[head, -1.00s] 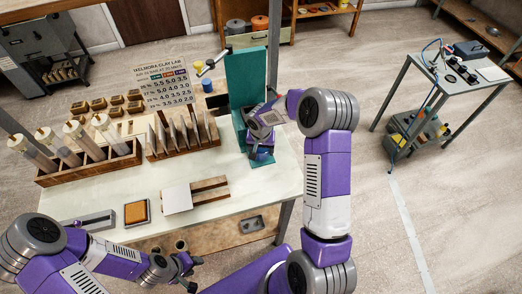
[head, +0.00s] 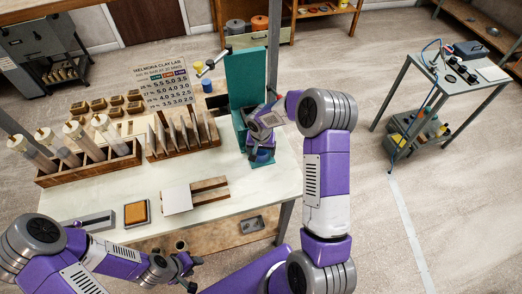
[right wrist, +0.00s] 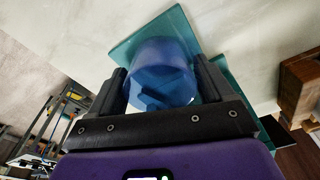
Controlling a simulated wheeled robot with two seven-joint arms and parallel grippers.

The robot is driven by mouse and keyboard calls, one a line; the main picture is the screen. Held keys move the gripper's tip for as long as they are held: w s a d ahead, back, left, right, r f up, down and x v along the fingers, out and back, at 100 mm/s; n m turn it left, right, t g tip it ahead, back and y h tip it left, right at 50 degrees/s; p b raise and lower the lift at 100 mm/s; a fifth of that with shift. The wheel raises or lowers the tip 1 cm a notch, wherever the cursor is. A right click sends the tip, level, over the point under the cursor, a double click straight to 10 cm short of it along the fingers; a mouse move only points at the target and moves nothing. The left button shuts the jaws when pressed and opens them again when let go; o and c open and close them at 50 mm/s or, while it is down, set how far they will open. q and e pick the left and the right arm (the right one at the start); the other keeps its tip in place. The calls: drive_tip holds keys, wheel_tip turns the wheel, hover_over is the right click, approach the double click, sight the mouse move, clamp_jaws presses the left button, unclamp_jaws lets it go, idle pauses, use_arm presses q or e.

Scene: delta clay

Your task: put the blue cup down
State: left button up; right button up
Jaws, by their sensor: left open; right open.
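The blue cup (right wrist: 162,72) is between the two fingers of my right gripper (right wrist: 165,84) in the right wrist view. The fingers are open on either side of it; whether either touches is unclear. In the head view the blue cup (head: 263,156) shows just below my right gripper (head: 261,143), which partly hides it. The cup appears to rest on the base of a teal stand (head: 240,131) at the right side of the table; its contact is hard to see. My left gripper (head: 188,272) is open and empty off the table's front edge.
The table (head: 245,200) has a clear front right area. A rack of tubes (head: 95,165) and a rack of upright slats (head: 182,140) stand at left and middle. Another small blue cup (head: 207,86) and a yellow cup (head: 208,70) are behind, left of the stand's tall panel.

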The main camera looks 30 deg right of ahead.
wheel_tip(320, 180, up, 12)
drive_tip(key=s, duration=0.1)
drive_tip(key=shift+a+f, duration=0.15)
drive_tip(key=shift+a, duration=0.3)
